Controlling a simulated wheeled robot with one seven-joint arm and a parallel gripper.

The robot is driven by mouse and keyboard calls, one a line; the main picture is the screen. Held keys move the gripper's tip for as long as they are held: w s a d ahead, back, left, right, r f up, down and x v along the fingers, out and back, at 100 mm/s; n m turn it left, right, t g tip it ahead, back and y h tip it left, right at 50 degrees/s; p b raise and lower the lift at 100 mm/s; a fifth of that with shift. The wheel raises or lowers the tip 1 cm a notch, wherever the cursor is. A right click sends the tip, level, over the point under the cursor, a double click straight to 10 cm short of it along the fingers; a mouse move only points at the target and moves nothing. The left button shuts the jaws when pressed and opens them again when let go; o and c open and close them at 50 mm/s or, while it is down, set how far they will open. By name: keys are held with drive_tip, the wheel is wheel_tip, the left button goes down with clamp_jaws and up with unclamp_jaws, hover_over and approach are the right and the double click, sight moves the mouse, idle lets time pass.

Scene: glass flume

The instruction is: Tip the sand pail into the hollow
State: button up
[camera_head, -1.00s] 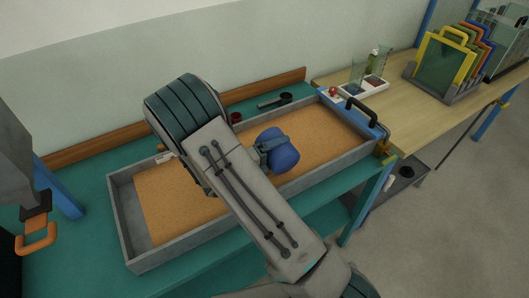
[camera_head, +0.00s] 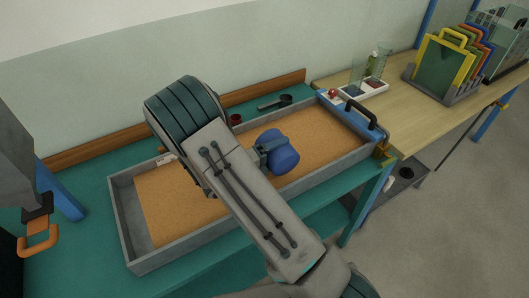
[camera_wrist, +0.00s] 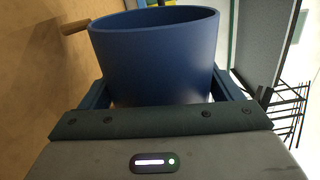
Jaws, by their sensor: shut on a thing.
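The sand pail (camera_head: 283,158) is plain blue and hangs over the right-hand part of the sand tray. My gripper (camera_wrist: 160,92) is shut on the pail, with one finger on each side of its wall in the wrist view. In the head view the gripper (camera_head: 266,149) comes in from the left, partly behind my arm. The pail looks tilted, but I cannot tell how far, and its contents are hidden. Orange-brown sand (camera_head: 320,135) fills the grey-walled tray (camera_head: 180,249). I cannot make out a hollow; my arm and the pail cover the middle of the sand.
A blue end panel (camera_head: 345,112) with a black handle stands at the tray's right end. A dark scoop (camera_head: 275,101) and a red cup (camera_head: 235,119) lie behind the tray. A white tray with glassware (camera_head: 363,89) and a rack of coloured frames (camera_head: 448,65) stand on the wooden bench.

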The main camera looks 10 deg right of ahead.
drive_tip(key=shift+f+b, duration=0.15)
drive_tip(key=shift+b, duration=0.3)
drive_tip(key=shift+r+p, duration=0.2)
drive_tip(key=shift+p, duration=0.2)
drive_tip(key=shift+w+a+r+n+p, duration=0.1)
drive_tip(key=shift+w+r+n+p, duration=0.3)
drive_tip(key=shift+n+p, duration=0.95)
drive_tip(key=shift+w+a+r+n+p, duration=0.1)
drive_tip(key=shift+w+r+n+p, duration=0.3)
drive_tip(key=shift+p, duration=1.7)
drive_tip(key=shift+s, duration=0.15)
